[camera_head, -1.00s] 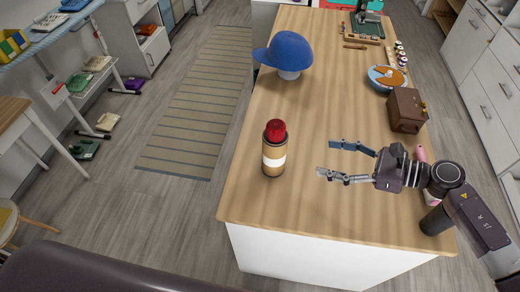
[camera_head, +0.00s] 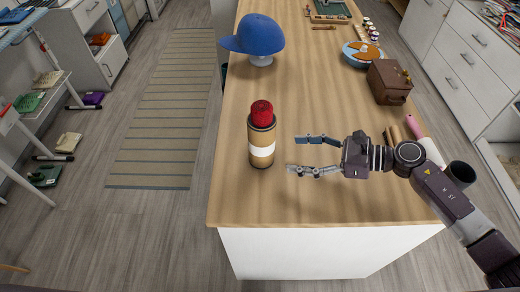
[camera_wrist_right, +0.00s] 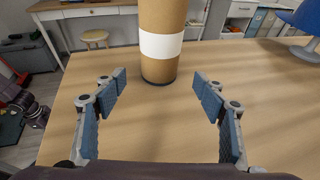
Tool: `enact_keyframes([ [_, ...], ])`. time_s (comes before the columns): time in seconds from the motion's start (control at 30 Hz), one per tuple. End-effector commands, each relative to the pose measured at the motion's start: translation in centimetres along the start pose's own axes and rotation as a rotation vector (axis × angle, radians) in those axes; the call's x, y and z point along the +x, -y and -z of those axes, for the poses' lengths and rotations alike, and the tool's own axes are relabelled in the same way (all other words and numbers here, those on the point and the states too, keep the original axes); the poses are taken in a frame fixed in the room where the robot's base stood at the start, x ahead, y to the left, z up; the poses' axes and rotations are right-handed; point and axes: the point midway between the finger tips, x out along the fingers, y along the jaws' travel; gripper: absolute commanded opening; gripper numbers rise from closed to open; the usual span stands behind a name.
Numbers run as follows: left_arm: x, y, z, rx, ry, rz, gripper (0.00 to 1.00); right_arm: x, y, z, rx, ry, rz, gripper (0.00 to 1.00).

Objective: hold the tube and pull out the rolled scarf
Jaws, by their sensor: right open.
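A brown cardboard tube (camera_head: 262,142) with a white band and dark rims stands upright on the wooden table. The red rolled scarf (camera_head: 262,114) sticks out of its top. My right gripper (camera_head: 302,154) is open and empty to the right of the tube, with its fingers pointing at it and a small gap between. In the right wrist view the tube (camera_wrist_right: 160,44) stands ahead, centred between the open fingers (camera_wrist_right: 160,82), and its top and the scarf are out of view.
A blue cap on a stand (camera_head: 258,36) is behind the tube. A brown box (camera_head: 389,82) and a blue bowl (camera_head: 363,54) stand along the right edge. A dark cup (camera_head: 460,174) is by my right arm. The table's front left is clear.

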Motion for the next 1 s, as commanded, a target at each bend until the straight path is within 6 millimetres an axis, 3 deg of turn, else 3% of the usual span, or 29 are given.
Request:
enact_keyframes([
  [0.27, -0.1, 0.4, -0.1, 0.002, 0.001, 0.004, 0.4, 1.6, 0.0, 0.2, 0.001, 0.002, 0.0, 0.65],
  [0.57, -0.8, 0.6, -0.1, 0.002, 0.002, 0.006, 0.4, 6.0, 0.0, 0.0, 0.0, 0.002, -0.001, 0.65],
  [0.8, 0.9, 0.6, -0.3, 0.002, 0.002, 0.007, 0.4, 9.0, 0.0, 0.5, -0.002, 0.001, 0.0, 0.65],
  [1.0, 1.2, 0.6, -0.3, 0.002, 0.002, 0.007, 0.4, 10.0, 0.0, 0.3, 0.0, 0.001, 0.0, 0.65],
])
